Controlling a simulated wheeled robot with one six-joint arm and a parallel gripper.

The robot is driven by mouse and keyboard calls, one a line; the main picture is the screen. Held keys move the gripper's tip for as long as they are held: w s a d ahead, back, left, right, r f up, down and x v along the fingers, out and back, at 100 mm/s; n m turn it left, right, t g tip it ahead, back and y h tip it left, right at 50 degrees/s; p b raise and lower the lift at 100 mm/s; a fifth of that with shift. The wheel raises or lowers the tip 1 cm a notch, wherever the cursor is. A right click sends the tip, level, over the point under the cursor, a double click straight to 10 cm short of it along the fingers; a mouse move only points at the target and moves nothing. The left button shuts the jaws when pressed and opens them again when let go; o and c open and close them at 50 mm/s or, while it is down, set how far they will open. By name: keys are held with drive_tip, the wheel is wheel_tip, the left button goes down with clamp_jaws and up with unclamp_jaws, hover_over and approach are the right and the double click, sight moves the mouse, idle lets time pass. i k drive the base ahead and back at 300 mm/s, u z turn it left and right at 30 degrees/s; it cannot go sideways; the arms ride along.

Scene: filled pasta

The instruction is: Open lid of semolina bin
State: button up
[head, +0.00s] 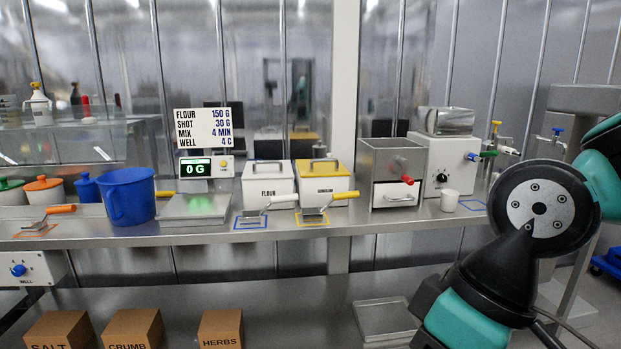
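The semolina bin (315,186) is a white box on the steel counter, right of the flour bin. Its yellow lid (341,169) lies shut on top, with a metal bar handle (324,162) on it. A scoop with a yellow handle (346,195) lies in front of the bin on a yellow-outlined mark. My arm shows at the right, well apart from the bin; my gripper is not in view.
A grey metal box (392,160) with a red knob stands close on the right. A scale (196,206) and blue jug (128,196) are further left.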

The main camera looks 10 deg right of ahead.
sight(316, 168)
drive_tip(key=u, duration=0.3)
drive_tip(key=i, duration=1)
drive_tip(key=u, duration=0.6)
drive_tip(key=i, duration=0.8)
drive_tip(key=z, duration=0.25)
